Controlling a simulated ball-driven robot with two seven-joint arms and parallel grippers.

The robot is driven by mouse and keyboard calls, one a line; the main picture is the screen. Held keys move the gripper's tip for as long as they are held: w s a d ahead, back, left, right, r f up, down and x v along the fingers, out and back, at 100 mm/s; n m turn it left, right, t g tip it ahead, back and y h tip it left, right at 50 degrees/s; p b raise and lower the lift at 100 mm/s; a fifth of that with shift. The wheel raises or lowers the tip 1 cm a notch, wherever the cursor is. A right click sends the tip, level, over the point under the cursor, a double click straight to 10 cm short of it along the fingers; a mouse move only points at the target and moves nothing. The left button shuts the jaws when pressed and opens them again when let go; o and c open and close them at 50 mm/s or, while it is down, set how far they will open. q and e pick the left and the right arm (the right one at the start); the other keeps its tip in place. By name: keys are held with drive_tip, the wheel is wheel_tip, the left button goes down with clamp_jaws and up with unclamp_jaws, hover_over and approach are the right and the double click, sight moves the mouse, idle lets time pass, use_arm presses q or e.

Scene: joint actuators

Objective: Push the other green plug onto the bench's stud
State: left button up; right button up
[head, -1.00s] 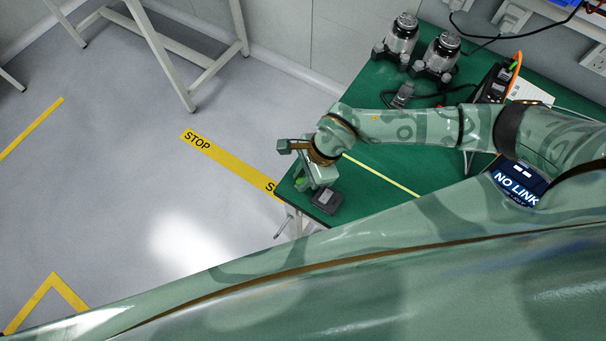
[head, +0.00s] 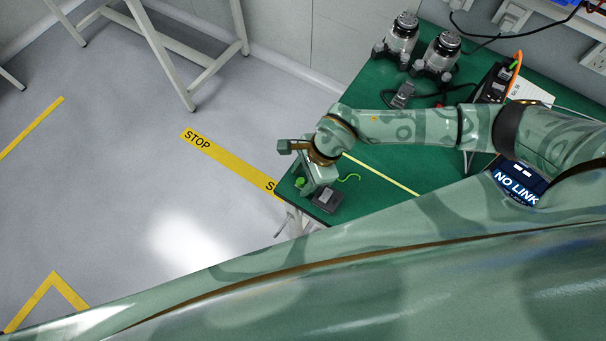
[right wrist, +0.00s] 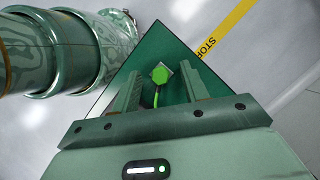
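A green plug (head: 299,183) stands near the corner of the green bench (head: 400,168). In the right wrist view the green plug (right wrist: 160,75) shows as a green hexagonal cap with a green cable (right wrist: 157,97) running back between the fingers. My right gripper (right wrist: 160,82) is open, one finger on each side of the plug with a gap showing on both sides. In the head view my right gripper (head: 307,181) hangs over the bench corner. A curled green cable end (head: 348,178) shows to its right. The stud cannot be made out. My left gripper is out of view.
A dark grey box (head: 327,200) lies close to my right gripper at the bench edge. Two dark-topped cylindrical devices (head: 402,38) stand at the back. A small grey device (head: 403,95) with a black cable lies mid-bench. Bare bench lies around the yellow line (head: 382,175).

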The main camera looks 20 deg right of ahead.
drive_tip(key=p+v, duration=0.3)
drive_tip(key=v, duration=1.3)
drive_tip(key=shift+r, duration=0.2)
